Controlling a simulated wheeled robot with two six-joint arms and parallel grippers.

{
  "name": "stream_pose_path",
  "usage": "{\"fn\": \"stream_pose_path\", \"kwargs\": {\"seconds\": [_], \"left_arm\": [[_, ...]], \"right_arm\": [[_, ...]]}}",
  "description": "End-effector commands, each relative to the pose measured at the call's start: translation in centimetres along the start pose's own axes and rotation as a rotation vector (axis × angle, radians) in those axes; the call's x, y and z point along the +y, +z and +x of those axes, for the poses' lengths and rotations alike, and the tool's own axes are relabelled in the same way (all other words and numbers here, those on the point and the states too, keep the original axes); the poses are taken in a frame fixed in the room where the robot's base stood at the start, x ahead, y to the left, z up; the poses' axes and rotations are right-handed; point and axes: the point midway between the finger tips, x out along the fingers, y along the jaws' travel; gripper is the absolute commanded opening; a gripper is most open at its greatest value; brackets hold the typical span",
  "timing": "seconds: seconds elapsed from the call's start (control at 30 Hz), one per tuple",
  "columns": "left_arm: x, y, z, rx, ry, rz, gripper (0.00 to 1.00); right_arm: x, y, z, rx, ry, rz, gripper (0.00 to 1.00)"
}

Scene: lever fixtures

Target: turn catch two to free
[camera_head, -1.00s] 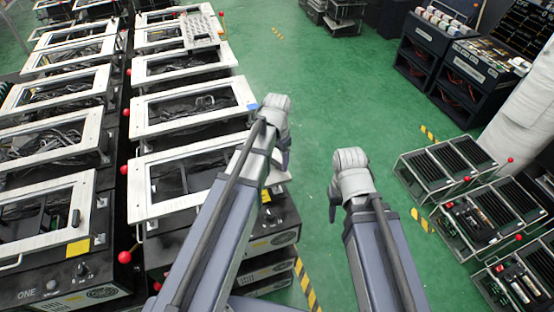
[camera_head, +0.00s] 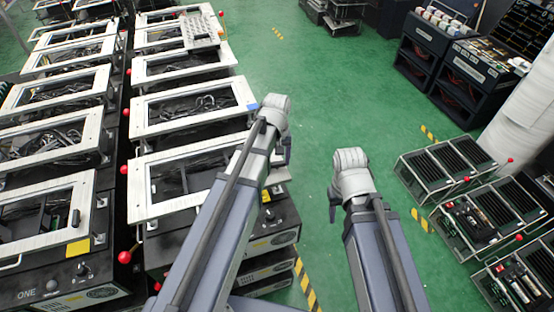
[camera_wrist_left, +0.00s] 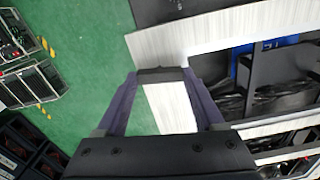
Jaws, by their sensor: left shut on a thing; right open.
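My left gripper (camera_head: 284,158) is over the right end of a white-framed fixture (camera_head: 141,190) in the head view, its jaws mostly hidden by my arm. In the left wrist view the left gripper (camera_wrist_left: 162,75) has its fingers on either side of a short dark bar (camera_wrist_left: 160,77), beside the white frame (camera_wrist_left: 225,30), and is shut on it. I take this bar for catch two, but no label on it is readable. My right gripper (camera_head: 333,208) is open and apart from the fixtures, over the green floor. The bar is hidden in the head view.
A fixture marked ONE (camera_head: 30,240) with an upright black catch (camera_head: 76,218) stands at the left. Red ball knobs (camera_head: 125,257) stick up between the fixture rows. Low racks (camera_head: 470,215) stand at the right. Green floor (camera_head: 300,75) is free between.

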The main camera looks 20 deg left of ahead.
Motion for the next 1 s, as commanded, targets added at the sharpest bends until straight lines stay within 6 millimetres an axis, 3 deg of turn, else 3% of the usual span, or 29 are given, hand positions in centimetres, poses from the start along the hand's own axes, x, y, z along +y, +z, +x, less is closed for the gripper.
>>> {"fn": "stream_pose_path", "kwargs": {"seconds": [0.4,0.93,0.97,1.0], "left_arm": [[-0.01,0.10,0.03,-0.002,0.000,-0.151,0.14],[-0.02,0.11,0.03,-0.002,0.000,-0.168,0.14],[-0.02,0.11,0.03,-0.002,0.000,-0.168,0.73],[-0.02,0.09,0.03,-0.002,0.000,-0.168,0.78]], "right_arm": [[0.00,0.00,0.03,0.000,0.000,0.000,0.50],[0.00,0.00,0.03,0.000,0.000,0.000,0.50],[0.00,0.00,0.03,0.000,0.000,0.000,0.50],[0.00,0.00,0.03,0.000,0.000,0.000,0.50]]}}
